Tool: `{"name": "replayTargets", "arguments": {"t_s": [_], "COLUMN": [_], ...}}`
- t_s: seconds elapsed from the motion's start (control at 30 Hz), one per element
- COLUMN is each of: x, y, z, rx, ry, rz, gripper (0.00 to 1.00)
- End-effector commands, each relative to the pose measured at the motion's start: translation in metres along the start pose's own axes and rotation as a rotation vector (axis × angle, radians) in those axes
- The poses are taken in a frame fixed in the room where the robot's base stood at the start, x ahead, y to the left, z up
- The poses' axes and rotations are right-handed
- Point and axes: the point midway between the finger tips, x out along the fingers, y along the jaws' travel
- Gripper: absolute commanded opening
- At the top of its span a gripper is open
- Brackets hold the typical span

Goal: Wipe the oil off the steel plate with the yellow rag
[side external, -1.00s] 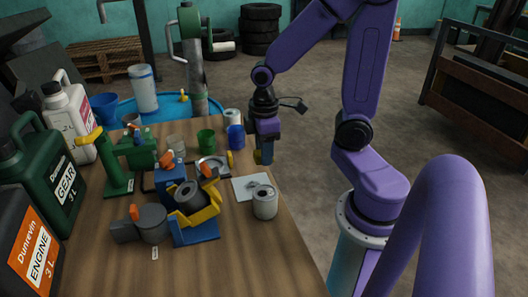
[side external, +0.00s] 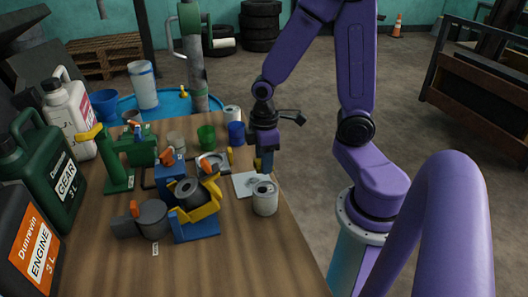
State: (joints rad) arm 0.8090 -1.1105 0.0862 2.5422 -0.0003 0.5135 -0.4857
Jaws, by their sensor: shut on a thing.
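My gripper (side external: 263,164) points down just beyond the back right corner of the steel plate. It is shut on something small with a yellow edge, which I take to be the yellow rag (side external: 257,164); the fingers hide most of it. The steel plate (side external: 240,189) is a pale square lying flat near the right edge of the wooden bench. A darker smear, the oil (side external: 252,181), shows on the plate. I cannot tell whether the rag touches the plate.
An open can (side external: 265,199) stands at the plate's front right corner. A blue and yellow fixture (side external: 196,222) is to the left. The front of the bench (side external: 230,265) is clear.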

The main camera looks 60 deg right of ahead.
Motion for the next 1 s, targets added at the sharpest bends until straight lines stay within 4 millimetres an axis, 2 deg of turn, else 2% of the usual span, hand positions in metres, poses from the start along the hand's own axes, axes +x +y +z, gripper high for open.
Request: {"name": "replayTargets", "arguments": {"t_s": [0.37, 0.4, 0.43, 0.47, 0.63, 0.67, 0.8, 0.83, 1.0], "x": [0.041, 0.043, 0.038, 0.036, 0.045, 0.039, 0.044, 0.040, 0.040], "y": [-0.001, 0.000, 0.000, 0.000, -0.001, 0.000, 0.000, 0.000, 0.000], "z": [0.002, -0.001, -0.006, -0.009, -0.024, -0.027, -0.039, -0.043, -0.055], "rx": [0.000, 0.001, -0.001, 0.000, -0.001, -0.001, 0.000, -0.001, -0.001], "ry": [-0.008, -0.004, 0.003, 0.004, -0.004, 0.003, -0.002, 0.003, 0.002], "rz": [-0.004, -0.002, 0.002, 0.002, -0.002, 0.001, -0.001, 0.001, 0.001], "gripper": [0.11, 0.07, 0.07, 0.01, 0.01, 0.01, 0.01, 0.01, 0.01]}}
